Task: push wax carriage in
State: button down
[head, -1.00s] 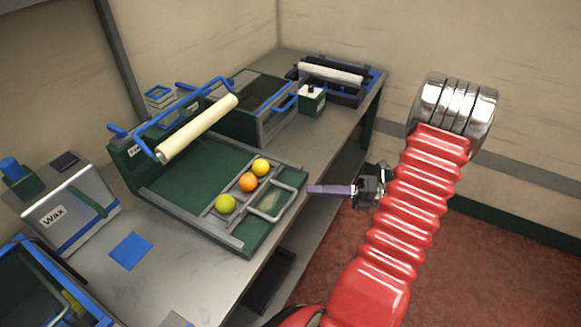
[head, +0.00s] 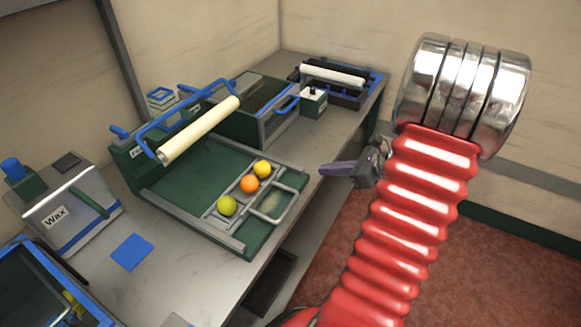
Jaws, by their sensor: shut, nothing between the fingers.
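The carriage (head: 287,204), a small grey-framed tray with a looped front handle, sits at the front of a green bed (head: 190,188). Three fruits lie in its row: a yellow-green one (head: 227,205), an orange one (head: 249,184) and a yellow one (head: 263,169). A cream roller (head: 200,130) on a blue frame stands over the back of the bed. My gripper (head: 323,170) is shut and empty. Its purple-grey fingers point left, just right of the carriage handle in the picture and apart from it, seemingly off the bench's front edge.
A grey box labelled Wax (head: 60,215) stands at the left, beside a flat blue square (head: 131,252). A blue-rimmed bin (head: 40,290) is at the lower left. A green-sided box (head: 250,105) and a white-roller unit (head: 333,73) stand farther back.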

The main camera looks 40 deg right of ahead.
jog(key=shift+w, duration=0.1)
send_near(281, 167)
jog(key=f, duration=0.1)
jog(key=w+f, duration=0.1)
jog(key=f, duration=0.1)
jog(key=shift+a, duration=0.25)
jog(key=w, duration=0.1)
jog(key=w+a, duration=0.1)
jog(key=w, duration=0.1)
jog(key=shift+w+a, duration=0.15)
jog(key=shift+w, duration=0.3)
jog(key=shift+w, duration=0.1)
